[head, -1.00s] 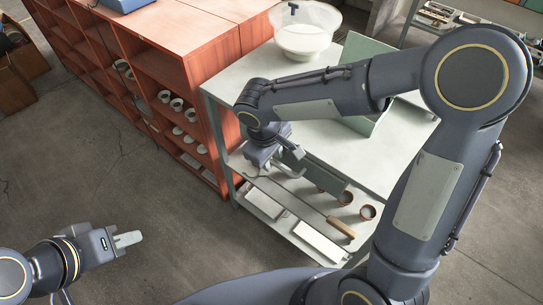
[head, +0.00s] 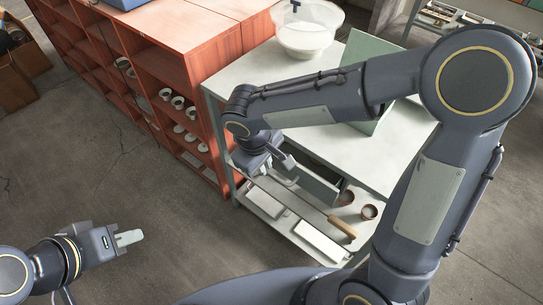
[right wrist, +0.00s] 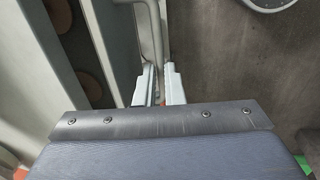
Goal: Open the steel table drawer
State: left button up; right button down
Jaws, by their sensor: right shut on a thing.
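The steel table (head: 365,160) stands right of centre in the head view. Its grey-green drawer front (head: 318,186) sits below the tabletop, partly hidden by my right arm. A dark gap shows between the drawer front and the table, so the drawer is partly open. My right gripper (head: 287,174) is at the drawer's front. In the right wrist view its two fingers (right wrist: 159,88) are closed on the pale bar handle (right wrist: 156,28). My left gripper (head: 128,238) is away at lower left, over the floor and empty; its finger gap cannot be made out.
The lower shelf (head: 272,208) holds white trays, brown pots (head: 369,212) and a wooden-handled tool. A clear bowl (head: 306,40) and a green panel (head: 362,50) are on the tabletop. A red-brown shelf unit (head: 180,60) stands close at left. Floor in front is clear.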

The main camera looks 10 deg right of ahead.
jog(key=s+a+b, duration=0.1)
jog(key=s+a, duration=1.1)
jog(key=a, duration=0.4)
jog(key=shift+s+b, duration=0.15)
jog(key=shift+b, duration=0.2)
jog(key=shift+d, duration=0.1)
jog(key=c, duration=1.5)
grip_release()
jog(key=shift+r, duration=0.15)
jog(key=r, duration=0.2)
jog(key=r+p, duration=0.1)
jog(key=r, duration=0.2)
jog(key=s+a+r, duration=0.1)
jog(key=r, duration=0.1)
jog(key=shift+a+r+p, duration=0.1)
jog(key=shift+r+p, duration=0.15)
jog(key=shift+p, duration=0.15)
